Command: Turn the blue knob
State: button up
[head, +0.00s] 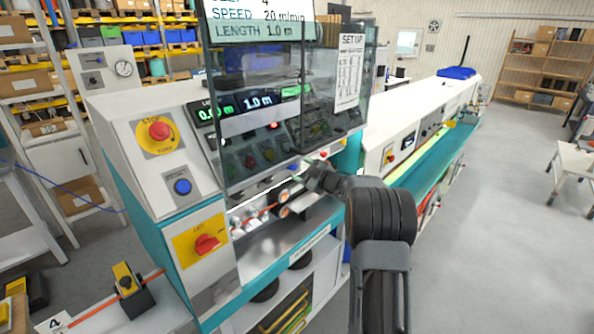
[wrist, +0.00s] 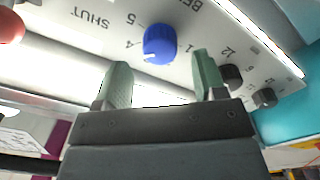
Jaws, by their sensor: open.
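The blue knob (wrist: 159,42) shows in the wrist view on a pale panel, with printed numbers around it and a small white mark at its lower left edge. My gripper (wrist: 163,78) is open, with its two greenish fingers apart below the knob in the picture. The knob lies beyond the gap between the fingertips, and nothing is between them. In the head view my gripper (head: 302,172) reaches in at the lower edge of the machine's clear guard.
Two black knobs (wrist: 231,77) (wrist: 264,97) sit right of the blue one in the wrist view, and a red rounded part (wrist: 10,25) is at left. In the head view the clear guard (head: 290,110) hangs above my gripper. Open floor (head: 500,230) lies to the right.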

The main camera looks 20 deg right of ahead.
jog(key=b+v, duration=0.2)
jog(key=v, duration=0.8)
jog(key=shift+s+b, duration=0.3)
jog(key=shift+d, duration=0.1)
jog(key=d+f+m+g+h, duration=0.2)
jog(key=d+f+m+h, duration=0.45)
jog(key=d+h, duration=0.2)
jog(key=s+a+f+m+g+h, duration=0.25)
jog(key=s+m+g+h, duration=0.35)
jog(key=s, duration=0.3)
jog(key=s+a+r+g+y, duration=0.1)
jog(key=s+a+g+y, duration=0.1)
jog(key=s+a, duration=0.7)
jog(key=s+a+r+g+y, duration=0.1)
jog(key=s+a+g+y, duration=0.1)
jog(key=s+a+y, duration=0.3)
jog(key=s+a, duration=0.4)
jog(key=a, duration=0.7)
jog(key=shift+s+a+r, duration=0.25)
jog(key=shift+a+r, duration=0.15)
